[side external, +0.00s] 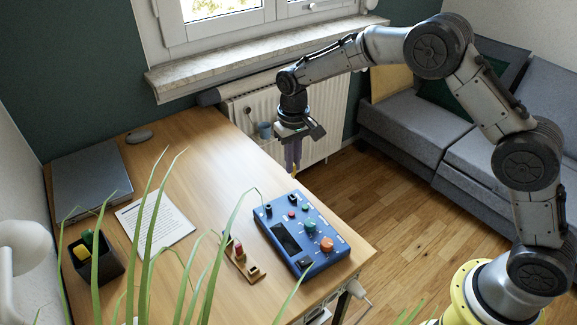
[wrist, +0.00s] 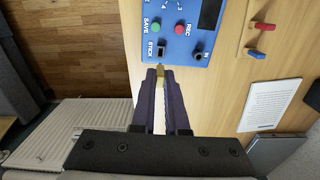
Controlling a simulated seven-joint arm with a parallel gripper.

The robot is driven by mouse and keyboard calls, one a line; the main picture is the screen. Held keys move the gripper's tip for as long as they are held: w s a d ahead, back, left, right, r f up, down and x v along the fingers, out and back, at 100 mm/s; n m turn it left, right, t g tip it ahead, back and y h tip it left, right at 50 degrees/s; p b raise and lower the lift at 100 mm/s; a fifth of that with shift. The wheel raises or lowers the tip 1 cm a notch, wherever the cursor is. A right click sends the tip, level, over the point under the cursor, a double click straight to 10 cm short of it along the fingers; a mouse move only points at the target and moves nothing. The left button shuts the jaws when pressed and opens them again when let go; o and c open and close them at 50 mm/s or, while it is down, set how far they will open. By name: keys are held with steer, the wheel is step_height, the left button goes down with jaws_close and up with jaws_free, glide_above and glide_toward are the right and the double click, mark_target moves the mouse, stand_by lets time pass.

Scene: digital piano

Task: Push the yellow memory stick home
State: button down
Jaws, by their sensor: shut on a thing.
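My gripper (wrist: 160,74) is shut on the yellow memory stick (wrist: 160,78), which shows as a small yellow piece with a metal end between the dark fingertips. In the side view my gripper (side external: 292,168) points down beyond the far end of the blue device (side external: 318,225), apart from it. In the wrist view the blue device (wrist: 180,14) is at the top, with the socket marked STICK (wrist: 161,50) just above the stick's end in the picture. The stick looks outside this socket. Most of the stick is hidden by the fingers.
A wooden rack (side external: 246,268) with small coloured sticks stands left of the device; a red stick (wrist: 264,27) and a blue stick (wrist: 256,54) show in the wrist view. A paper sheet (side external: 158,222) and a laptop (side external: 90,180) lie farther left. Plant leaves (side external: 215,270) cross the foreground.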

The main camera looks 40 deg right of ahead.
mark_target(293, 174)
steer(key=shift+f, duration=2.8)
steer(key=shift+f, duration=1.25)
steer(key=c, duration=0.8)
jaws_free()
steer(key=shift+c, duration=0.2)
steer(key=shift+r, duration=2.55)
